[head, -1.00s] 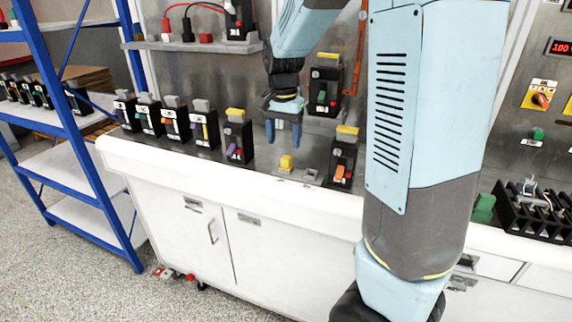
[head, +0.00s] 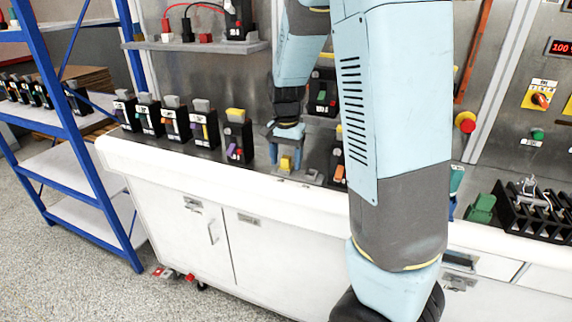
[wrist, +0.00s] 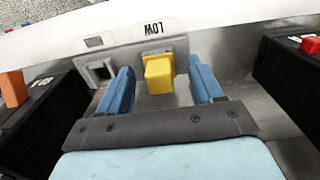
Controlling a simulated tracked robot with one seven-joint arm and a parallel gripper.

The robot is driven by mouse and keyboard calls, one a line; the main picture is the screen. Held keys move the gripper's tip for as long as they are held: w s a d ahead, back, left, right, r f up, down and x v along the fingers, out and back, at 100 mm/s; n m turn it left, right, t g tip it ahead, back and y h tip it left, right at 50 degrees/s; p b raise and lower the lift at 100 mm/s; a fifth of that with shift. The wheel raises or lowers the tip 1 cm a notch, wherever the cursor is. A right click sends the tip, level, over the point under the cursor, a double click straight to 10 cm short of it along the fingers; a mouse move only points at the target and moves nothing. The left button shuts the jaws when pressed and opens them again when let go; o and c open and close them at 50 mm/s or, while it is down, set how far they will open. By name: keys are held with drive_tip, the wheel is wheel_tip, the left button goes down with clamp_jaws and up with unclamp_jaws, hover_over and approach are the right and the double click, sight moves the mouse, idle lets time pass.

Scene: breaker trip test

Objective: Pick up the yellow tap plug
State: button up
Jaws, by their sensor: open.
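The yellow tap plug (head: 285,163) sits on a small plate on the bench top, near the front edge. In the wrist view the yellow tap plug (wrist: 158,73) is a yellow block standing at a grey socket below a label reading "LOW". My gripper (head: 285,156) is open, its blue fingers pointing down on both sides of the plug. In the wrist view my gripper (wrist: 160,88) has one finger left and one right of the plug, with gaps on both sides. The fingers do not appear to touch it.
An empty square socket (wrist: 97,72) lies left of the plug in the wrist view. Black breakers stand close on both sides, one with an orange lever (wrist: 13,88), one with a red part (wrist: 310,45). A row of breakers (head: 175,122) stands left on the bench.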

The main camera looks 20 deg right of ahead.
drive_tip(key=c, duration=1.1)
drive_tip(key=shift+r, duration=0.15)
